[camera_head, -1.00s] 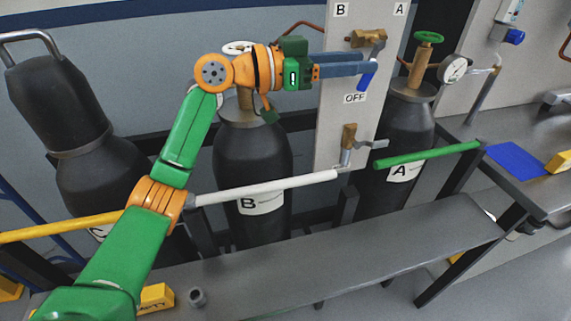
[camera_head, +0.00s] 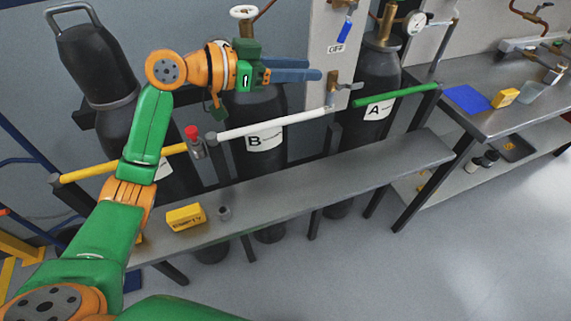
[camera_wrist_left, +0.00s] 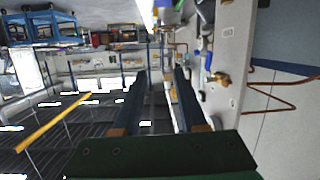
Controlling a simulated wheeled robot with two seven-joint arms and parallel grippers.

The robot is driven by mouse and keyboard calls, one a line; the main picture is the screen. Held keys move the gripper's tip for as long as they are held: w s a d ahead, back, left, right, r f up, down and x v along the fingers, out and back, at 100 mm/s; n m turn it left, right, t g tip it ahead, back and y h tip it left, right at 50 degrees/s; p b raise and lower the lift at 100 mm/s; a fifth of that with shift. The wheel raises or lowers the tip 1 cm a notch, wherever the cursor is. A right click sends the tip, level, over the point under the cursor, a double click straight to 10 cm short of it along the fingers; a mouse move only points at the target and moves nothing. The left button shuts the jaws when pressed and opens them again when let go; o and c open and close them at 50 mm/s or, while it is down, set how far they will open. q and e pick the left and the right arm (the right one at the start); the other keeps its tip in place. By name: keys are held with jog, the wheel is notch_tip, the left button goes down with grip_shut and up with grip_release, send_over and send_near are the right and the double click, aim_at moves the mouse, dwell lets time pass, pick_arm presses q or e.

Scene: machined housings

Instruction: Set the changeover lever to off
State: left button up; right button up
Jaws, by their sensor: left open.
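The changeover lever's blue handle (camera_head: 345,32) is on the grey panel, at the top of the head view. It slants downward, with its lower end just above the OFF label (camera_head: 336,49). Its pivot is cut off by the frame's top edge. My left gripper (camera_head: 318,75) is open and empty, below and left of the handle and apart from it. Its two fingers also show spread with nothing between them in the left wrist view (camera_wrist_left: 159,76). My right gripper is not in view.
A brass valve (camera_head: 333,88) with a grey lever sits low on the panel. Cylinders B (camera_head: 262,115) and A (camera_head: 378,85) stand behind the white rail (camera_head: 275,125) and green rail (camera_head: 395,95). The grey bench (camera_head: 330,170) in front holds a yellow block (camera_head: 186,216).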

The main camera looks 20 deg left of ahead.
pick_arm(q)
jog(key=s+f+n+g+y, duration=0.1)
jog(key=s+f+y, duration=0.1)
jog(key=f, duration=0.8)
jog(key=s+f+n+g+y, duration=0.1)
jog(key=s+f, duration=0.3)
jog(key=f, duration=0.6)
jog(key=shift+d+f+y, duration=0.15)
jog(key=shift+d+y, duration=0.2)
jog(key=shift+y, duration=0.45)
jog(key=shift+s, duration=0.1)
